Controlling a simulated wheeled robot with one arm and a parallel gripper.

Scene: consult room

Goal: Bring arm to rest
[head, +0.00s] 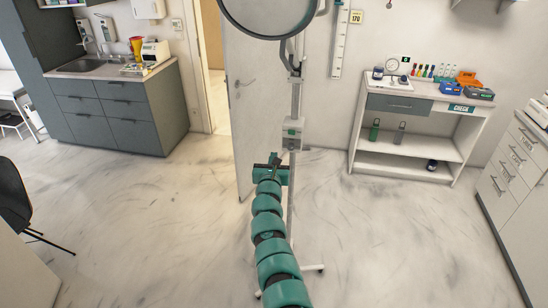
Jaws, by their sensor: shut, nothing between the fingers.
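My arm (268,225) is teal and segmented. It reaches from the bottom centre up toward the middle of the head view. My gripper (275,158) is at its far end, small and dark against the pale door and floor. Its fingers are shut with nothing between them. It appears just left of the pole of a standing lamp (294,134); whether it touches the pole I cannot tell.
The lamp's round head (268,12) hangs at the top, and its white foot (312,268) is beside my arm. A door (245,100) stands open behind. A sink cabinet (120,115) is left, a shelf unit (405,145) right, drawers (515,165) far right. Floor (150,220) is clear.

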